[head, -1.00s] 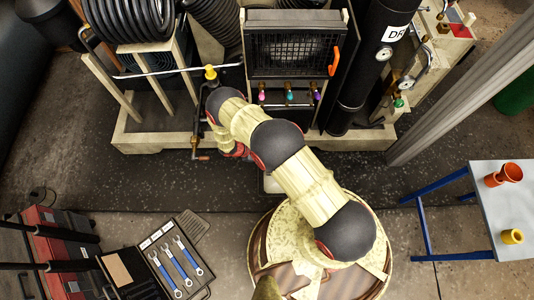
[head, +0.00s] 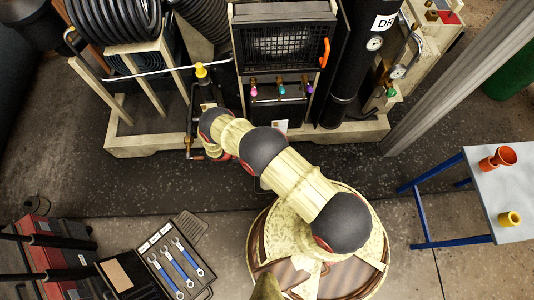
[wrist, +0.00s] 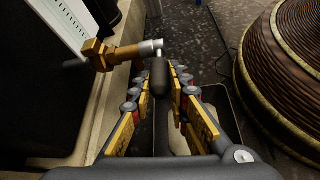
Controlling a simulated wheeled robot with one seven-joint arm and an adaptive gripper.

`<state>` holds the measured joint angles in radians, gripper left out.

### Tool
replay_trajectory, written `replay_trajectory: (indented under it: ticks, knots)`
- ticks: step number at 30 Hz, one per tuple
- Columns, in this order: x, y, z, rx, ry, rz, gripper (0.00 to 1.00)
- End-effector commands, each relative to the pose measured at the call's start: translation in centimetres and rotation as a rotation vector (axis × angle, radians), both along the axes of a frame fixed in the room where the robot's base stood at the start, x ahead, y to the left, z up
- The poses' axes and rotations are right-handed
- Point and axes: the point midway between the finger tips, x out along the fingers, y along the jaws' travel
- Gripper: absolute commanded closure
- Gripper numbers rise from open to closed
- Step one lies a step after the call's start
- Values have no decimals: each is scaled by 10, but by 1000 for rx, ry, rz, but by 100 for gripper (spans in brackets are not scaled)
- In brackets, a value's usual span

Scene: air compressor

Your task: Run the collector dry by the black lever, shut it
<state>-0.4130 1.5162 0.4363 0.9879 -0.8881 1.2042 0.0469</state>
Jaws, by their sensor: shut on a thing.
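The black lever (wrist: 159,76) shows in the wrist view as a dark rounded grip on a silver stem, joined to a brass valve (wrist: 126,54). My gripper (wrist: 160,88) has its two fingers closed in on the lever from both sides. In the head view the brass valve (head: 191,155) shows small at the foot of the copper pipe, left of my wrist. My gripper is hidden under my arm there. Whether anything flows from the valve cannot be seen.
The compressor frame (head: 140,145) with hoses, a yellow-handled valve (head: 201,70) and a dark panel with coloured knobs stands behind. A grey container rim (wrist: 207,95) lies below my fingers. A tool case (head: 175,262) and a table (head: 480,175) with cups stand at the sides.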

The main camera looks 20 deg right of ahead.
Motion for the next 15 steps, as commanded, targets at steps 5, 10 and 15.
replay_trajectory:
  ticks: [5,10,15]
  knots:
    - [0,0,-4,9,0,4,78]
    - [0,0,-3,6,0,2,69]
    - [0,0,-2,5,0,2,64]
